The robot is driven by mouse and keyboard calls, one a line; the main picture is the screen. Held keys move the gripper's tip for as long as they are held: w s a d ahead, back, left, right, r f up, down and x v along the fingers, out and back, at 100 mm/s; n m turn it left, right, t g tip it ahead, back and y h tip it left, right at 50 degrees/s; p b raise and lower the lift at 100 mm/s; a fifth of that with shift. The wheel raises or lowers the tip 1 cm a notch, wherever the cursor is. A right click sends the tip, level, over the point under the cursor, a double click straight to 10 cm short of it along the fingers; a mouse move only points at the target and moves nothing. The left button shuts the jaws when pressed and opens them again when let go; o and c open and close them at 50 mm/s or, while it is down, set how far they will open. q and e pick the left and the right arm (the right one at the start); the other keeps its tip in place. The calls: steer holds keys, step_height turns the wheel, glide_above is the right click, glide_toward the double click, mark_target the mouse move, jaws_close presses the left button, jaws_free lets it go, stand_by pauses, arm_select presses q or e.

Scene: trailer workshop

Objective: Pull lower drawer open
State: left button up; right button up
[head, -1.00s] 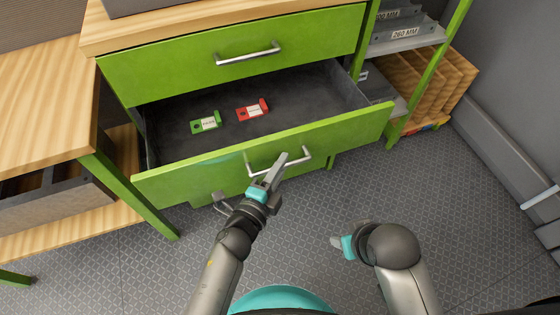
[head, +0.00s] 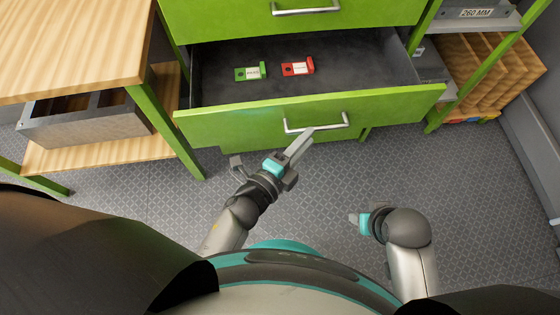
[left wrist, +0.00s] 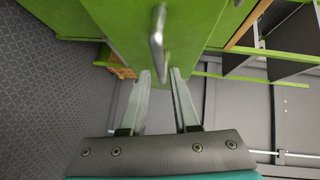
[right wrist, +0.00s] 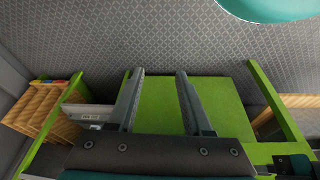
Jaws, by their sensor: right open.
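The lower drawer (head: 310,112) is pulled out from the green cabinet, showing its dark inside. Its silver bar handle (head: 316,125) is on the front; a handle also shows in the left wrist view (left wrist: 157,40). My left gripper (head: 300,146) is at the drawer front, just below and in front of the handle. In the left wrist view its fingers (left wrist: 160,76) are apart and the handle lies beyond their tips, not clamped. My right gripper (head: 362,222) hangs low over the floor, away from the drawer. Its fingers (right wrist: 160,75) are apart and empty in the right wrist view.
A green item (head: 250,73) and a red item (head: 297,68) lie in the drawer. The upper drawer (head: 240,22) is shut. A wooden bench (head: 75,45) stands left, a shelf rack (head: 480,50) right. The patterned floor (head: 320,195) in front is clear.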

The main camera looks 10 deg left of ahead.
arm_select(q)
steer(key=p+v, duration=0.2)
steer(key=v, duration=0.8)
arm_select(e)
steer(key=shift+g, duration=0.4)
steer(key=f, duration=0.1)
steer(key=s+f, duration=0.1)
steer(key=f, duration=0.2)
steer(key=shift+s+f, duration=0.15)
steer(key=shift+s, duration=0.2)
arm_select(q)
steer(key=shift+a, duration=0.1)
